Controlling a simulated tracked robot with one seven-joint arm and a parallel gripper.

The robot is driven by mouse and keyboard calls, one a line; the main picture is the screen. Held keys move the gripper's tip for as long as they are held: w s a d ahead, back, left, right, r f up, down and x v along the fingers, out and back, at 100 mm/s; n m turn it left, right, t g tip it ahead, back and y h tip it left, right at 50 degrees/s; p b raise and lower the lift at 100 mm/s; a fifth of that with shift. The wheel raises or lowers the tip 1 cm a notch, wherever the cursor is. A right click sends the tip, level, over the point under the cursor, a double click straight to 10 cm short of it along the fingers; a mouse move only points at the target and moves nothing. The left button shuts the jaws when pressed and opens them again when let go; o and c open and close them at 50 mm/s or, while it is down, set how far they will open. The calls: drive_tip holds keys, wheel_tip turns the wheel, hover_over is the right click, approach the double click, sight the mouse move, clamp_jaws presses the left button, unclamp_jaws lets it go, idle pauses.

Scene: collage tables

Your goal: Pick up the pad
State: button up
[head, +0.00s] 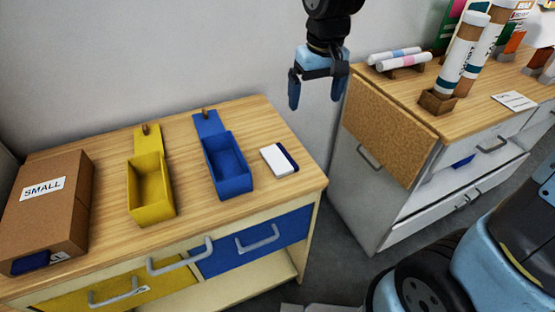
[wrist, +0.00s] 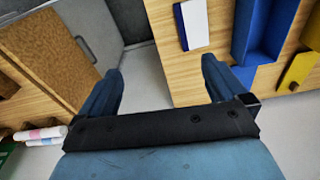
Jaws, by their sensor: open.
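A small white pad with a dark blue edge (head: 279,160) lies flat on the wooden top of the left cabinet, right of the blue box. It also shows at the top of the wrist view (wrist: 194,24). My gripper (head: 314,97) is open and empty, fingers pointing down, in the air behind the gap between the two cabinets. In the wrist view its two fingers (wrist: 158,86) are apart, and the pad is beyond the fingertips, nearer the right finger. Nothing touches the pad.
An open blue box (head: 229,185) and an open yellow box (head: 155,203) stand left of the pad. A carton marked SMALL (head: 70,225) is at far left. The right cabinet (head: 392,100) holds tubes and a white card (head: 514,101). Its corkboard side faces the gap.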

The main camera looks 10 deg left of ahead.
drive_tip(key=a+f+n+g, duration=0.1)
drive_tip(key=a+f, duration=0.4)
drive_tip(key=a, duration=0.2)
hover_over(279, 159)
drive_tip(key=shift+h, duration=0.3)
drive_tip(key=f, duration=0.8)
drive_tip(key=shift+w+d+f, duration=0.15)
drive_tip(key=shift+w+f, duration=0.05)
drive_tip(key=shift+f, duration=0.05)
drive_tip(key=shift+s+f, duration=0.2)
drive_tip(key=shift+f, duration=2.45)
drive_tip(key=shift+c, duration=0.4)
drive_tip(key=c, duration=1.1)
